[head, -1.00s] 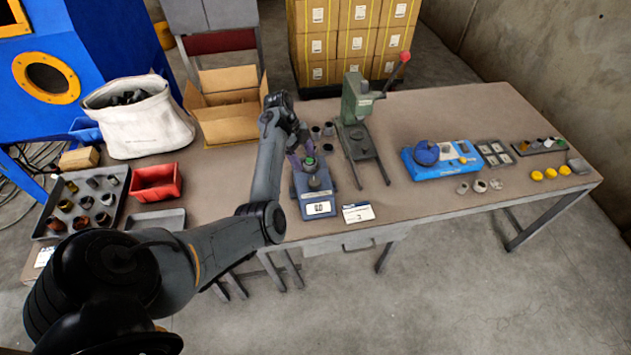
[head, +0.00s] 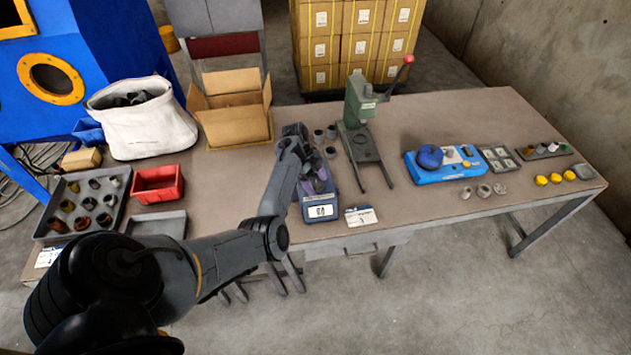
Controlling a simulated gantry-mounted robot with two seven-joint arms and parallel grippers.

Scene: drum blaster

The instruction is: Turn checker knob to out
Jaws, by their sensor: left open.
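The checker (head: 332,203) is a small blue-grey device with a white display at its front, standing near the front edge of the table. My left gripper (head: 318,184) is open and right over the checker's upper part. The gripper and wrist cover the knob, so its position is hidden. I cannot tell whether the fingers touch it. My right gripper is not in view.
A green press (head: 361,105) with a red-tipped lever stands just right of the checker. A white card (head: 361,216) lies at the checker's right. Several grey cups stand behind it. A red bin (head: 157,185) and a cardboard box (head: 236,126) are to the left.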

